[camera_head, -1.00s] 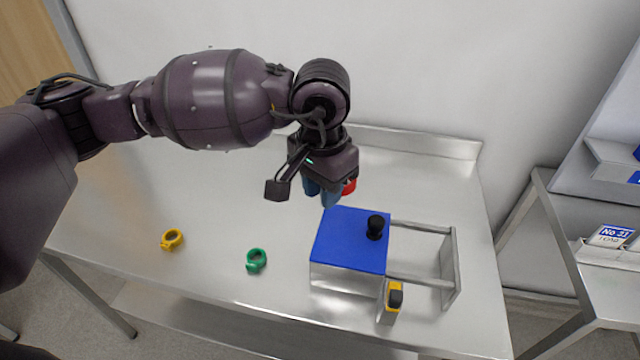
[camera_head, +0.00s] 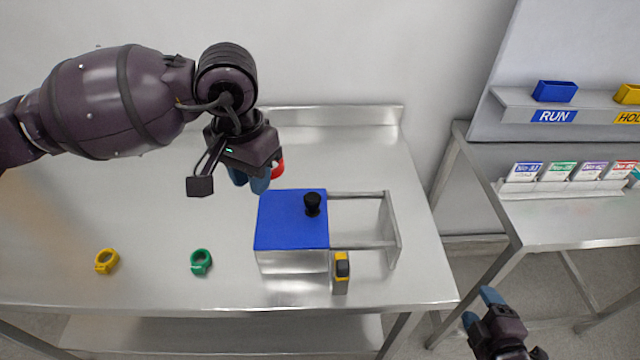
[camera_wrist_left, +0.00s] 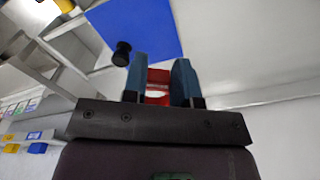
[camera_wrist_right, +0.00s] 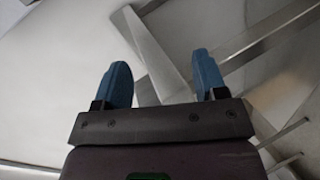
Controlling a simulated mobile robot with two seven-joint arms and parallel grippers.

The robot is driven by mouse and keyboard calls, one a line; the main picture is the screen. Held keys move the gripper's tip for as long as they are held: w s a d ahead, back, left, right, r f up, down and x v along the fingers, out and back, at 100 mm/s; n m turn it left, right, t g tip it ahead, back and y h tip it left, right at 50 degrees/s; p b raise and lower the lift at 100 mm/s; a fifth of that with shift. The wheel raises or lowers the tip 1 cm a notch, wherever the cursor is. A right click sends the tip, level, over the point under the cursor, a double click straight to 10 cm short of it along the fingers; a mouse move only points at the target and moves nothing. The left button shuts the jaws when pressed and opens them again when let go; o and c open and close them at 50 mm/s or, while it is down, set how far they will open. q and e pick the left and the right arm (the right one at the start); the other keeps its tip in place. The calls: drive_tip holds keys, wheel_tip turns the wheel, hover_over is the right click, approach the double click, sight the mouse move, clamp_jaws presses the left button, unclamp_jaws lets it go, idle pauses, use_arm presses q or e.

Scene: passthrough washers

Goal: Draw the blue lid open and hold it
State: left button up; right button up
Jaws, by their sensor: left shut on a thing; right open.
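The blue lid (camera_head: 285,222) lies over a metal box (camera_head: 292,262) on the table, with a black knob (camera_head: 313,204) standing on it. Metal rails (camera_head: 365,245) run out from the box to the right. In the left wrist view the lid (camera_wrist_left: 145,25) and its knob (camera_wrist_left: 122,53) lie beyond the fingers. My left gripper (camera_head: 250,182) is shut on a red thing (camera_head: 278,169), behind the lid and apart from the knob. The red thing (camera_wrist_left: 158,85) shows between its fingers. My right gripper (camera_head: 478,308) is open and empty, off the table's right front corner.
A yellow ring (camera_head: 107,261) and a green ring (camera_head: 201,262) lie on the table (camera_head: 160,220) left of the box. A yellow and black block (camera_head: 341,272) stands at the box's front right. A second table (camera_head: 560,205) with labelled cards stands right, below a shelf with bins.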

drive_tip(key=w+a+r+n+t+y, duration=0.1)
drive_tip(key=w+a+r+n, duration=0.1)
drive_tip(key=n, duration=0.3)
drive_tip(key=w+a+r+n+y, duration=0.1)
drive_tip(key=w+a+r+n, duration=0.2)
drive_tip(key=w+r+n, duration=0.1)
drive_tip(key=w+a+r+n+t+y, duration=0.1)
drive_tip(key=w+a+r+n+y, duration=0.1)
drive_tip(key=r+n, duration=0.3)
drive_tip(key=shift+w+a+n+t, duration=0.3)
drive_tip(key=shift+w+a, duration=0.2)
drive_tip(key=shift+w, duration=0.15)
drive_tip(key=w+a+r+n+g+y, duration=0.1)
drive_tip(key=w+a+r+n+y, duration=0.2)
drive_tip(key=a, duration=0.4)
drive_tip(key=w+a+r+n+y, duration=0.1)
drive_tip(key=a+r+n, duration=0.2)
drive_tip(key=a+r, duration=0.35)
drive_tip(key=n+g+h, duration=0.3)
drive_tip(key=g+h, duration=0.3)
drive_tip(key=g, duration=0.3)
approach(313, 199)
drive_tip(key=x, duration=1)
drive_tip(key=shift+w+f, duration=0.2)
drive_tip(key=shift+f, duration=0.1)
